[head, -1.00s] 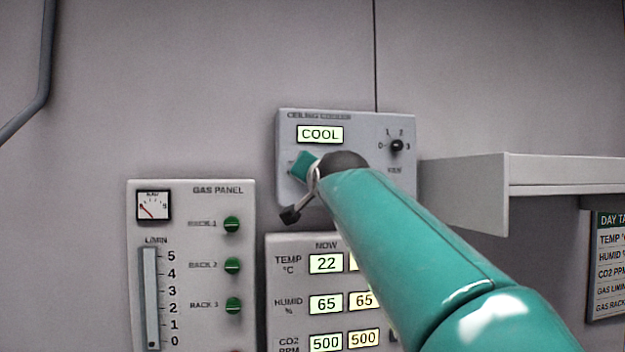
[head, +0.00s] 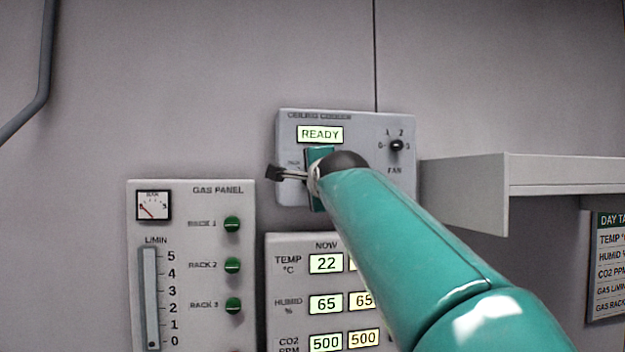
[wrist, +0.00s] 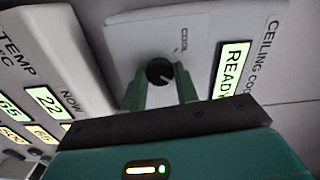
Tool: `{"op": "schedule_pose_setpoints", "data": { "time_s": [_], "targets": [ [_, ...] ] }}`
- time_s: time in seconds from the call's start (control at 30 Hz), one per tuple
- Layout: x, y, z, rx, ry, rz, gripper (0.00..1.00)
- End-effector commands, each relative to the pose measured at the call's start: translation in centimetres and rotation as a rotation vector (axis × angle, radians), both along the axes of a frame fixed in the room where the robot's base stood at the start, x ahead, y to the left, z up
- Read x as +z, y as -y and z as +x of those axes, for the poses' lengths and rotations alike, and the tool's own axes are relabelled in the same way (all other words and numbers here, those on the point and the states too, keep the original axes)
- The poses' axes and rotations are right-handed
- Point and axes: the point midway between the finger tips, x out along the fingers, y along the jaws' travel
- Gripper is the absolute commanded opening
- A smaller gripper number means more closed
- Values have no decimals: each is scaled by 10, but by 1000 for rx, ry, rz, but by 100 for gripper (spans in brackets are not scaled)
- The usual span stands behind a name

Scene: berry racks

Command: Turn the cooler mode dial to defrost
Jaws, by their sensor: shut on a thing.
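The ceiling cooler panel (head: 366,122) is a grey box on the wall, and its display (head: 320,134) reads READY. The display also shows in the wrist view (wrist: 231,70). The round black mode dial (wrist: 160,71) sits below it, between the two green fingers of my gripper (wrist: 158,84). My gripper (head: 317,178) is shut on the dial. In the head view my arm and gripper hide the dial.
A fan knob (head: 396,146) is at the panel's right. The gas panel (head: 190,330) with green rack knobs is at lower left. A readings board (head: 285,245) hangs just below the cooler. A grey shelf (head: 560,175) juts out on the right.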

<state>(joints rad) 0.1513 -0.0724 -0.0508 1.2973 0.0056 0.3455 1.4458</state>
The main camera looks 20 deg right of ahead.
Motion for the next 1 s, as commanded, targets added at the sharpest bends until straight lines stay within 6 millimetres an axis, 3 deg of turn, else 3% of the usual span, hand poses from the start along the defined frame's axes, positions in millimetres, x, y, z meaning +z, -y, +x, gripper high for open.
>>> {"op": "schedule_pose_setpoints", "data": {
  "time_s": [0.3,0.8,0.83,0.9,1.0],
  "targets": [
    [-1,0,0,1,21,113,7],
    [-1,0,0,1,24,131,7],
    [-1,0,0,1,24,131,36],
    [-1,0,0,1,24,131,50],
    [0,0,0,1,25,130,52]
  ]
}}
